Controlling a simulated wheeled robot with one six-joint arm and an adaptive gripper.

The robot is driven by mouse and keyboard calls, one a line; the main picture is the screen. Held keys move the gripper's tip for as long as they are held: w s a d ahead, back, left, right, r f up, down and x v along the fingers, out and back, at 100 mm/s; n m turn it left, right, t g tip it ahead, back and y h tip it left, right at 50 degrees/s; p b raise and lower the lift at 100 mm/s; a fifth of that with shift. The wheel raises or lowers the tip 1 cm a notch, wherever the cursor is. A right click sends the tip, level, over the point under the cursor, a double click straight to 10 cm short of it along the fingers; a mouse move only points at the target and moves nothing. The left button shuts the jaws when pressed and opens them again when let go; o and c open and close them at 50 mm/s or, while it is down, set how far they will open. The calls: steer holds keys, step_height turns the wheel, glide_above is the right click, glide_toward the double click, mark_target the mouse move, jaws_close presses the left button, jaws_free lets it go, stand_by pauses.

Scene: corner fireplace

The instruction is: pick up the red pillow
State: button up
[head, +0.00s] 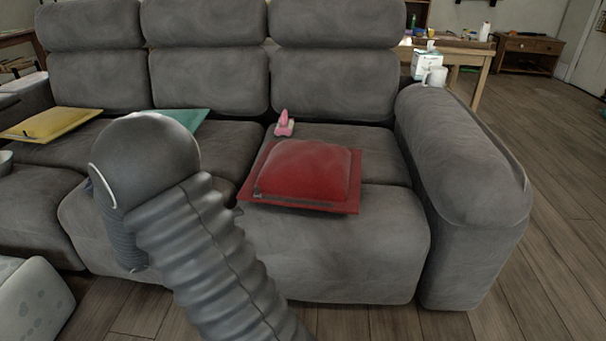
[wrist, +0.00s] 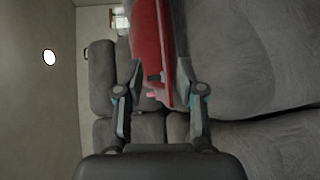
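The red pillow (head: 305,171) lies flat on the right-hand seat of the grey sofa, with its domed middle up and its flat rim resting on the cushion. In the wrist view the red pillow (wrist: 153,40) appears on its side, partly cut off at the top. My gripper (wrist: 160,75) is open, with its two fingers apart and the pillow's near edge showing between them. Whether either fingertip touches the pillow cannot be told. In the head view the gripper is hidden behind my arm, left of the pillow.
A pink object (head: 284,124) sits just behind the pillow. A yellow pillow (head: 50,123) and a teal pillow (head: 190,117) lie on the seats to the left. The sofa armrest (head: 462,155) bounds the right; a mug (head: 437,76) and box (head: 426,64) stand behind it. Floor at right is clear.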

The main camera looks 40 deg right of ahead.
mark_target(267, 203)
steer(key=shift+n+t+h, duration=0.3)
steer(key=shift+t+h, duration=0.3)
steer(key=shift+h, duration=0.3)
steer(key=w+d+f, duration=0.1)
steer(key=d, duration=0.1)
steer(key=w+d, duration=0.1)
steer(key=d, duration=0.2)
steer(key=d+f, duration=0.1)
steer(key=d, duration=0.2)
steer(key=shift+w+f, duration=0.3)
steer(key=shift+w, duration=0.1)
steer(key=shift+s+d+f, duration=0.1)
steer(key=shift+d, duration=1.25)
steer(key=shift+s+d+f, duration=0.1)
steer(key=shift+d, duration=1.2)
steer(key=shift+w, duration=0.1)
jaws_close()
